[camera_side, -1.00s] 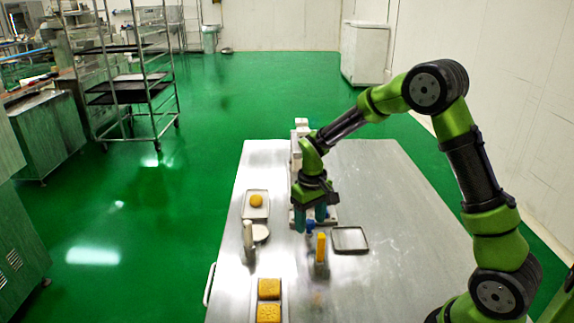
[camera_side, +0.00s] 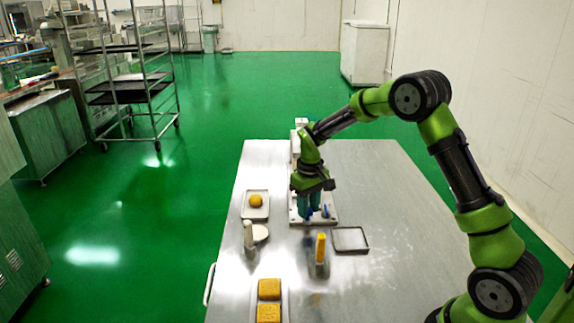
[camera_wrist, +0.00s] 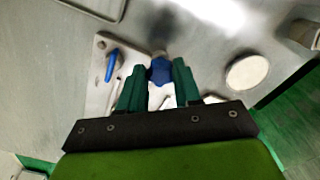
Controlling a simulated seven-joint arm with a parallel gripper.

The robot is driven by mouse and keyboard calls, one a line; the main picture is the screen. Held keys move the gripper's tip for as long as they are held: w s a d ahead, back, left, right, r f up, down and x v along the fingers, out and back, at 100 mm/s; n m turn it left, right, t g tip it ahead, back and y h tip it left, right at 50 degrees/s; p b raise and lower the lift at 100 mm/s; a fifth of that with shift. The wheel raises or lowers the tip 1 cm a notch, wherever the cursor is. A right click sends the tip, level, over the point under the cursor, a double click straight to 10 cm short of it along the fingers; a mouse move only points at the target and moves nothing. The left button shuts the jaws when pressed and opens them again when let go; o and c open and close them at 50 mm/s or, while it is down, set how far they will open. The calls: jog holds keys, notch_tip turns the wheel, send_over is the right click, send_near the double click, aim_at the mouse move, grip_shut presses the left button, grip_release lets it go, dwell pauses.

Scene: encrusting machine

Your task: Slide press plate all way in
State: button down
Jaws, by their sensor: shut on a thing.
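The white encrusting machine (camera_side: 296,150) stands at the back of the steel table, its white base (camera_side: 331,219) under my gripper (camera_side: 308,208). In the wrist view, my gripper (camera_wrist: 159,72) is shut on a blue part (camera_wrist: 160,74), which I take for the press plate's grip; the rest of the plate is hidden. A second blue part (camera_wrist: 113,65) sits on the white base (camera_wrist: 98,91), beside the held one. It also shows just right of the fingers in the side view (camera_side: 325,211). How far the plate sits in the machine cannot be told.
A small tray (camera_side: 350,239) lies right of the base, and a yellow-topped upright piece (camera_side: 320,248) stands in front. At left are a tray with a round yellow cake (camera_side: 256,201), a pale stamp (camera_side: 248,235), a white disc (camera_side: 261,233) and square cakes (camera_side: 269,289). The table's right is clear.

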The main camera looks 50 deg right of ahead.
jog(key=w+d, duration=0.7)
jog(key=shift+w+d+r, duration=0.1)
jog(key=shift+w+d, duration=0.3)
jog(key=c, duration=0.8)
grip_release()
notch_tip(320, 180, up, 17)
jog(key=shift+f, duration=0.1)
